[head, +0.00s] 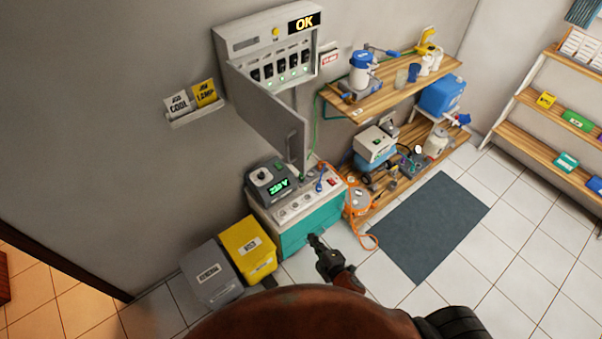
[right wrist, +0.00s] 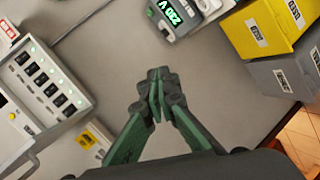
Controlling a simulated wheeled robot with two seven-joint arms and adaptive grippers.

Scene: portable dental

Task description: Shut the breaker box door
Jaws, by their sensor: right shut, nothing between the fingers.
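The grey breaker box (head: 250,46) is on the wall in the head view, with a row of black switches and a lit OK sign. Its grey door (head: 264,112) hangs wide open, swung out from the box. The switches of the breaker box (right wrist: 38,82) also show at the left of the right wrist view. My right gripper (head: 314,239) is shut and empty, in front of the teal cabinet and below the door in the picture, apart from the door. Its closed fingers show in the right wrist view (right wrist: 158,77). My left gripper is out of view.
A teal cabinet (head: 312,229) with a 230 V unit (head: 269,182) stands below the door. Yellow (head: 246,248) and grey (head: 211,274) bins stand beside it. A wooden shelf (head: 398,90) with tools is to the right.

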